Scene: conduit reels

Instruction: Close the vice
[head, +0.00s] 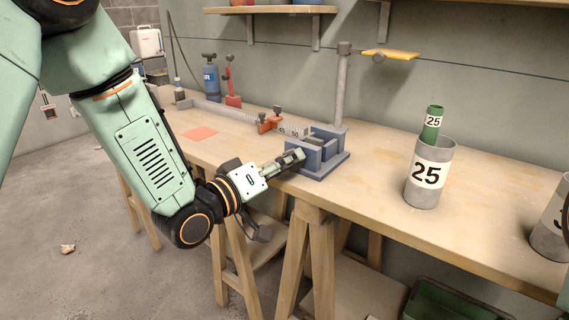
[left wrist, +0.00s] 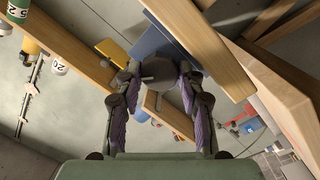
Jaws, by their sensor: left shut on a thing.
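The blue-grey vice (head: 335,162) sits at the front edge of the wooden bench, with a gap showing between its upright jaws. My left gripper (head: 291,159) reaches it from the left, at the vice's front side. In the left wrist view, the fingers of my left gripper (left wrist: 158,84) are closed on both sides of a dark grey, many-sided knob (left wrist: 158,71). The blue body of the vice (left wrist: 153,38) shows just behind the knob. In the head view the knob is hidden by the fingers. My right gripper is not in view.
A grey cup marked 25 (head: 428,186) with a green tube (head: 432,124) stands right of the vice. A grey post (head: 342,90) rises behind it. The bench front (head: 400,222) is clear.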

